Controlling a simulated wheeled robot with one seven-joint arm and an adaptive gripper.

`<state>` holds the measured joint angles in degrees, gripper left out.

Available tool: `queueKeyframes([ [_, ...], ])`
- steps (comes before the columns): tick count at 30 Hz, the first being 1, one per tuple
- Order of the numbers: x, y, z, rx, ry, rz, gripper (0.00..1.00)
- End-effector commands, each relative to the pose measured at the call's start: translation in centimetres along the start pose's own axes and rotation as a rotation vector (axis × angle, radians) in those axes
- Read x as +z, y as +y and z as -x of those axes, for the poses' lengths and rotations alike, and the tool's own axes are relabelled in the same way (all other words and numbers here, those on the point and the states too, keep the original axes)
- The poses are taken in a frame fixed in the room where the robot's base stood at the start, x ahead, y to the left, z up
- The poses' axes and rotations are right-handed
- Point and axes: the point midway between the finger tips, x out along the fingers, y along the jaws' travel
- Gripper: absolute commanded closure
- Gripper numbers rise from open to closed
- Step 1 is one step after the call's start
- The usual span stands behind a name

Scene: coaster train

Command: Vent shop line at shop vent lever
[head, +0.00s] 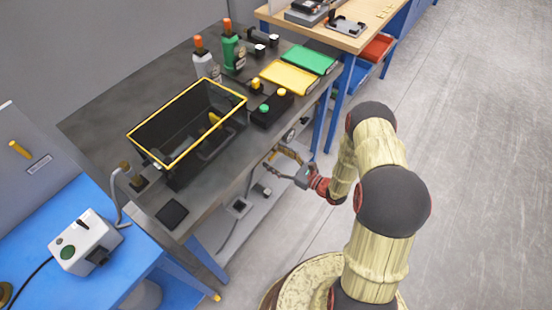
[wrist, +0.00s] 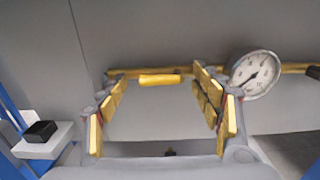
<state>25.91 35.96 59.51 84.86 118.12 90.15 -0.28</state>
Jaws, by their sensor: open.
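In the wrist view, a yellow lever handle (wrist: 160,80) lies along a brass-coloured pipe (wrist: 290,68) at the far side of the space between my fingers; it appears to be the vent lever. My gripper (wrist: 160,108) is open, one yellow-padded finger on each side of the picture, with nothing between the pads. The handle looks a little beyond the fingertips, and I cannot tell the exact gap. In the head view my gripper (head: 273,160) is low at the front edge of the dark bench; the lever is not clear there.
A round pressure gauge (wrist: 255,74) sits on the pipe just right of my right finger. The dark bench (head: 100,125) carries a black yellow-rimmed bin (head: 160,135), bottles and trays. A lower shelf (head: 225,225) lies beneath. Open floor (head: 480,150) is to the right.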

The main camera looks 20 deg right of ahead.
Motion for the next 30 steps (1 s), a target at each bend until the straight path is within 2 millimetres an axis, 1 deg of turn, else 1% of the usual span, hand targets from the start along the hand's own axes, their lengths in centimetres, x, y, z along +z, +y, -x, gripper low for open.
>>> queueKeyframes([
  [2,0.01,0.0,0.01,0.0,0.0,0.0,0.35],
  [24,0.0,-0.01,0.03,0.0,0.0,0.0,0.78],
  [30,-0.04,-0.02,0.03,0.0,0.0,0.009,0.79],
])
